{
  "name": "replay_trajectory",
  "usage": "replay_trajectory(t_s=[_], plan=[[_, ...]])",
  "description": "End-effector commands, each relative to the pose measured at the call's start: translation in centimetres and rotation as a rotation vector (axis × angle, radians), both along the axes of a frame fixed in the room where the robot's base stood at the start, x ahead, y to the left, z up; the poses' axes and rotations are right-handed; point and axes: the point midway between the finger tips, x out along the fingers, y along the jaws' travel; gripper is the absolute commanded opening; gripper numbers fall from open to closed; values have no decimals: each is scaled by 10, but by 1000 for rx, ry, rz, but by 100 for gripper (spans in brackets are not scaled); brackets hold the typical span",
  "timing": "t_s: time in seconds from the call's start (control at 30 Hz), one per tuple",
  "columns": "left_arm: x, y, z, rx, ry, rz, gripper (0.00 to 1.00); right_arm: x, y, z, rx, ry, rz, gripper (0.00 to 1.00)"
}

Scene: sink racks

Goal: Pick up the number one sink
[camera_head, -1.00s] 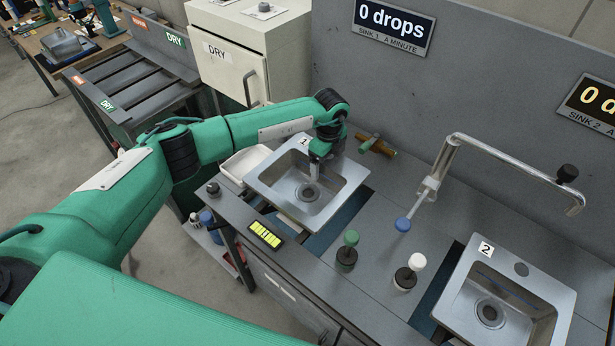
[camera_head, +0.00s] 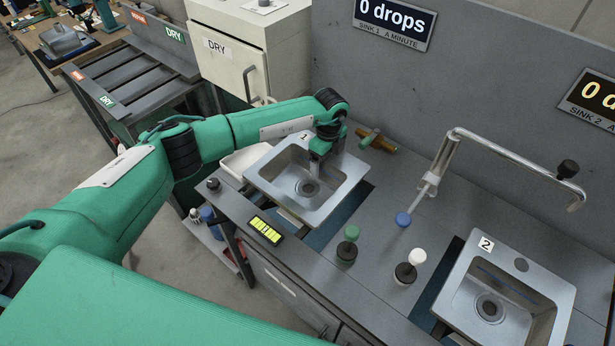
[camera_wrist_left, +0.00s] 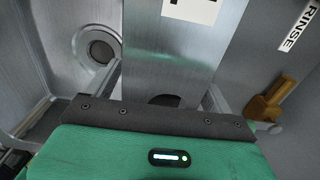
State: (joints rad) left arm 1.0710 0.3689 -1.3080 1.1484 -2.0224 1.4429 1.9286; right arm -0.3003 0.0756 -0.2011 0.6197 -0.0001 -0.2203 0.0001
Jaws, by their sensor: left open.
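The number one sink (camera_head: 343,192) is a square steel basin with a round drain and a "1" label. It sits in the left opening of the grey counter. My left gripper (camera_head: 317,172) is at its back rim, beside the label, pointing down. In the left wrist view the open fingers (camera_wrist_left: 165,92) lie on either side of the steel rim (camera_wrist_left: 165,60), with the basin and drain (camera_wrist_left: 97,46) at the left. Whether the fingers touch the rim cannot be told. My right gripper is not in view.
The number two sink (camera_head: 550,287) sits at the right of the counter. A white cabinet (camera_head: 245,50) stands behind left.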

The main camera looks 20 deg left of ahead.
Motion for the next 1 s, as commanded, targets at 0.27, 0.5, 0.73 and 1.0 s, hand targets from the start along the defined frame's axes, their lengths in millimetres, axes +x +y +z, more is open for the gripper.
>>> replay_trajectory(t_s=[0.27, 0.5, 0.73, 1.0], plan=[[0, 0, 0, 0, 0, 0, 52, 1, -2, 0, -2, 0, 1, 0], [0, 0, 0, 0, 0, 0, 5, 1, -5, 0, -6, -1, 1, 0], [1, -1, 2, -2, -1, 0, 2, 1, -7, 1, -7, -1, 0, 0], [1, 0, 11, -2, -4, -1, 2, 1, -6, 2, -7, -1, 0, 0]])
